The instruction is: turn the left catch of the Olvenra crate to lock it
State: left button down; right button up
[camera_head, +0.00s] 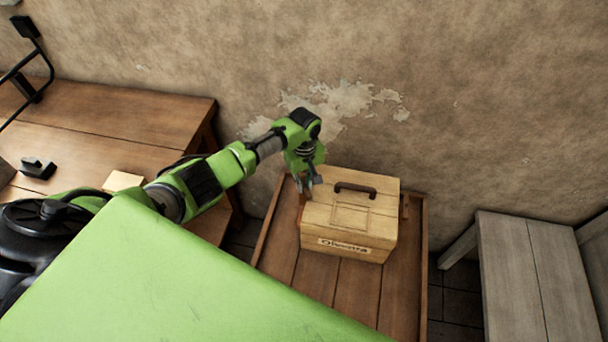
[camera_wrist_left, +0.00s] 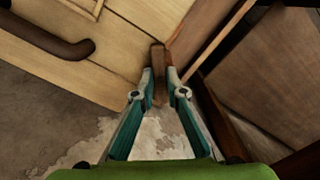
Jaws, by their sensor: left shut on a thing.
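The Olvenra crate (camera_head: 350,215) is a pale wooden box with a dark handle on its lid and a name label on its front. It stands on a brown wooden table with raised edges. My left gripper (camera_head: 306,192) is at the crate's left side in the head view. In the left wrist view my left gripper (camera_wrist_left: 166,78) is shut on the left catch (camera_wrist_left: 158,58), a small brown wooden piece beside the crate (camera_wrist_left: 115,45). The fingers hide part of the catch. Another small brown catch (camera_head: 405,207) shows on the crate's right side. My right gripper is not in view.
The crate's table (camera_head: 400,292) has bare boards in front of the crate. A wooden bench (camera_head: 120,125) stands at the left, with a pale block (camera_head: 123,181) on it. A grey bench (camera_head: 530,270) stands at the right. The wall is close behind.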

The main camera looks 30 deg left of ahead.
pick_arm(q)
jog(key=n+p, duration=0.2)
jog(key=n, duration=0.1)
jog(key=shift+r, duration=0.2)
jog(key=n+p, duration=0.2)
jog(key=shift+f+n, duration=0.1)
jog(key=shift+n, duration=0.2)
jog(key=shift+n+p, duration=0.65)
jog(key=shift+n, duration=0.55)
jog(key=shift+f+n+p, duration=0.1)
jog(key=shift+n+p, duration=0.3)
jog(key=shift+n, duration=0.7)
jog(key=shift+a+n, duration=0.1)
jog(key=shift+n, duration=0.2)
jog(key=c, duration=2)
grip_release()
jog(key=shift+c, duration=0.2)
